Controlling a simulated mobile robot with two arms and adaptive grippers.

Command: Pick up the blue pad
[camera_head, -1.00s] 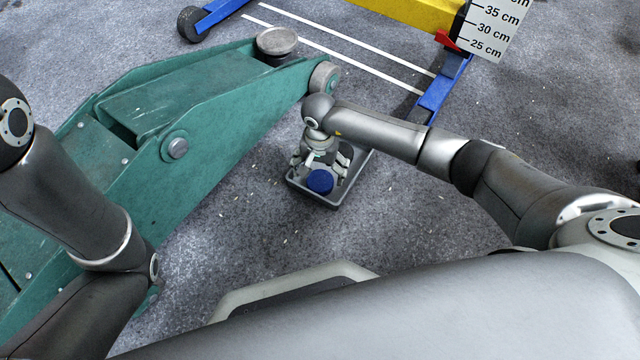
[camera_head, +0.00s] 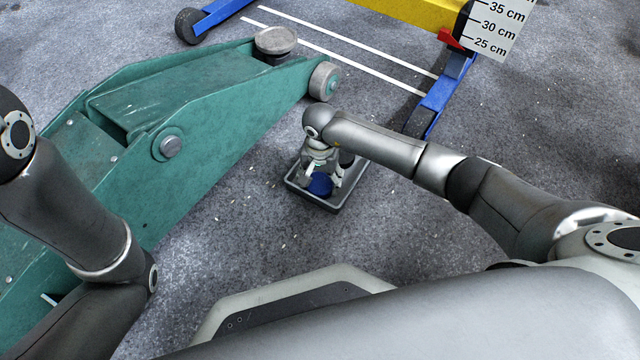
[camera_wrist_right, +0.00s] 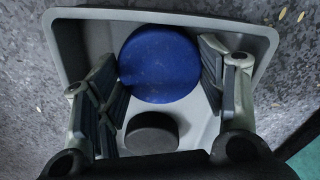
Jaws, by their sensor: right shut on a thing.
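The blue pad (camera_head: 320,186) is a round disc inside a grey tray (camera_head: 334,206) on the floor. It also shows in the right wrist view (camera_wrist_right: 160,63). My right gripper (camera_head: 322,178) reaches down into the tray with its fingers on either side of the pad, shut on it. The wrist view shows the two fingers (camera_wrist_right: 163,80) flanking the disc. I cannot tell whether the pad is clear of the tray floor. My left arm shows at the left, but its gripper is not in view.
A black round pad (camera_wrist_right: 152,132) lies in the tray close to the blue one. The green trolley jack (camera_head: 215,125) with its round saddle (camera_head: 275,42) stands left of the tray. A blue and yellow frame (camera_head: 410,14) with a height scale (camera_head: 496,30) is behind. Floor right of the tray is clear.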

